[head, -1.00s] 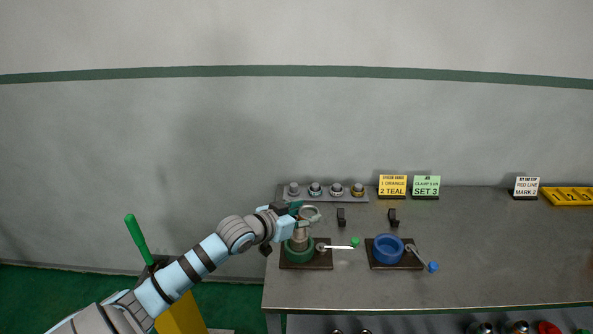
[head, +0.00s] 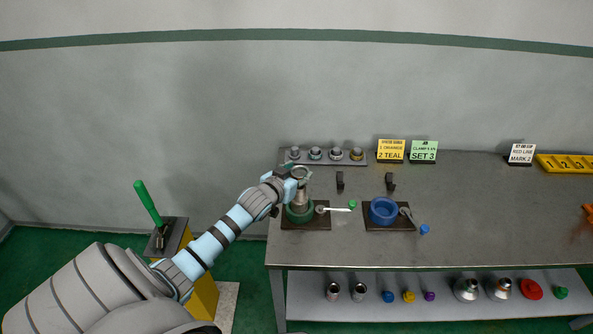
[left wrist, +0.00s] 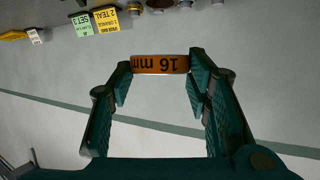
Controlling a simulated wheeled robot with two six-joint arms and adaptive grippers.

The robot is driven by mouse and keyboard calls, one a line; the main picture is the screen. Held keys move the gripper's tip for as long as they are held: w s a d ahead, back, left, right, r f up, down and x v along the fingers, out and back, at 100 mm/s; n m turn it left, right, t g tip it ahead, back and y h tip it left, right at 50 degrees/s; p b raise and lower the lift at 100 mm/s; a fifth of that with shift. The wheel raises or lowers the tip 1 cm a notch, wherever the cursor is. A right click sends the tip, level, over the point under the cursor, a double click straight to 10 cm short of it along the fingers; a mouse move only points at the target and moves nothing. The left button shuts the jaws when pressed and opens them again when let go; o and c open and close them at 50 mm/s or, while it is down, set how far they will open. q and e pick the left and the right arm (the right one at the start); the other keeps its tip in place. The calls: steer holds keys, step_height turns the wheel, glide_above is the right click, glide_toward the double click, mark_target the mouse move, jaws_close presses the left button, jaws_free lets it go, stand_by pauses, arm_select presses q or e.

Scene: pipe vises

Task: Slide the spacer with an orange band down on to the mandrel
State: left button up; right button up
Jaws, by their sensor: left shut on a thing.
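The spacer with an orange band (left wrist: 160,64) is between the fingertips of my left gripper (left wrist: 158,72). Its band reads "16 mm", upside down in the left wrist view. In the head view my left gripper (head: 297,176) is shut on the spacer, a pale ring (head: 300,172). The mandrel (head: 300,196) stands upright in the green vise (head: 299,214), just below the spacer in the picture. The gripper partly hides both. I cannot tell whether the spacer touches the mandrel or is around its top. My right gripper is out of view.
A blue vise (head: 383,211) stands to the right of the green one. A grey rack (head: 325,162) with several small banded parts lies behind. Signs (head: 391,150) line the back edge, with two small black stands in front.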

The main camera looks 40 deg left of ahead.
arm_select(q)
step_height(320, 180, down, 4)
steer(key=shift+r+b, duration=0.1)
steer(key=shift+b, duration=0.8)
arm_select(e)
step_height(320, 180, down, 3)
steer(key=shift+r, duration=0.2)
arm_select(q)
steer(key=shift+r, duration=0.15)
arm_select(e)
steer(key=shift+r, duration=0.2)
arm_select(q)
steer(key=shift+p, duration=0.35)
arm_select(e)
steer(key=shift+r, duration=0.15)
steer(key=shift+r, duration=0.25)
arm_select(q)
steer(key=shift+p, duration=0.3)
